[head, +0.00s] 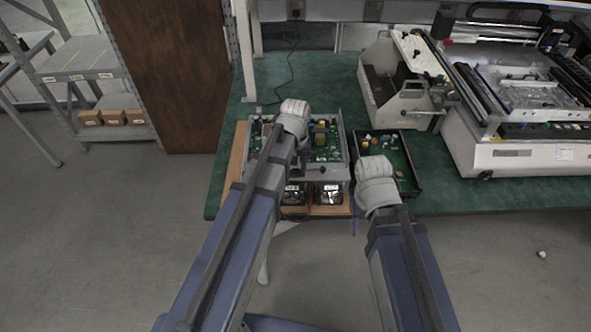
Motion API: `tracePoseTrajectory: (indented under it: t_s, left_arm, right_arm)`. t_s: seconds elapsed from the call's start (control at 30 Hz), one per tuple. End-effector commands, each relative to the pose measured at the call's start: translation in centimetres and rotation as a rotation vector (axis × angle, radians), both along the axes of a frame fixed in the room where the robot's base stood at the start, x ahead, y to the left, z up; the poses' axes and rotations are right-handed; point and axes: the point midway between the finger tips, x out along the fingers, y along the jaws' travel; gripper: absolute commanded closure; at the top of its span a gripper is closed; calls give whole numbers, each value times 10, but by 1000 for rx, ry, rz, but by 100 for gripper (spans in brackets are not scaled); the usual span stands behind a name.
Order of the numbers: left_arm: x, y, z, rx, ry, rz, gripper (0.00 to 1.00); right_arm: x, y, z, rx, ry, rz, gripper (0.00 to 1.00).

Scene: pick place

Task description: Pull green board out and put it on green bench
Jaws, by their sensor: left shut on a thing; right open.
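An open metal chassis (340,165) holds a green circuit board (326,150) with components. It stands on the green bench (480,197), near its front left corner. A second green board (398,158) in a dark shallow frame lies on the bench just right of the chassis. My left gripper (296,114) is over the chassis, at the board's back part. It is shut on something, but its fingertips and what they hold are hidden. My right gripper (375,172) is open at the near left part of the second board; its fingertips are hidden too.
Two fans (328,194) sit at the chassis front over a brown board (238,160). A white machine (400,100) and a larger printer-like machine (520,158) stand to the right. A metal shelf (90,60) with small boxes is at left. The bench's front right strip is clear.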

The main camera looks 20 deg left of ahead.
Motion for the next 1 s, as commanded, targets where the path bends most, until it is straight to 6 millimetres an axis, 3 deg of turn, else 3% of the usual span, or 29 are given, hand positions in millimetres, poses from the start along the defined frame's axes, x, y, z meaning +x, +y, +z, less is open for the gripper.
tracePoseTrajectory:
  t_s: [1.0]
  left_arm:
    - [1, 0, 22, 0, -1, 0, 100]
  right_arm:
    - [0, 0, 22, 0, 0, 0, 50]
